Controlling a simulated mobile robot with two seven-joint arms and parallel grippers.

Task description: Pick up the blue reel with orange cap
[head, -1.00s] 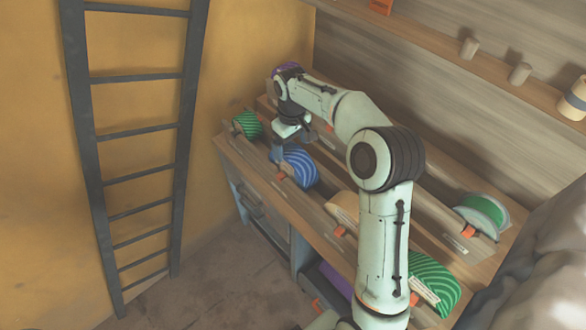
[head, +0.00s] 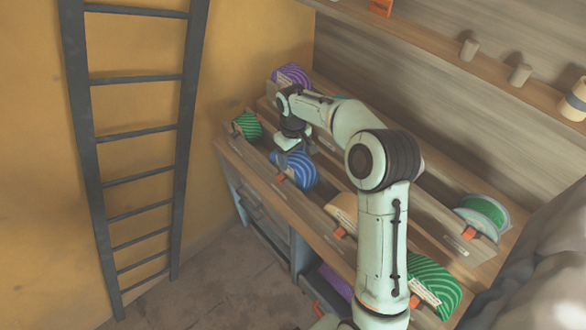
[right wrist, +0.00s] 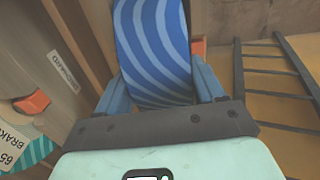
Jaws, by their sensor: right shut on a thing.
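The blue striped reel (head: 299,172) sits in the front row of the wooden rack, with its orange cap (head: 280,178) at its front left. My right gripper (head: 284,158) reaches down to it from above. In the right wrist view, the blue reel (right wrist: 153,40) stands between the two blue fingers of my right gripper (right wrist: 160,78), which are shut on it. An orange piece (right wrist: 198,47) shows beside the right finger. The reel's lower part is hidden by the gripper in that view. My left gripper is not in view.
A green reel (head: 248,125) stands left of the blue one, and a beige reel (head: 344,207) to its right. A purple reel (head: 292,75) is behind. More green reels (head: 435,280) lie right. A dark ladder (head: 190,120) stands at the left wall.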

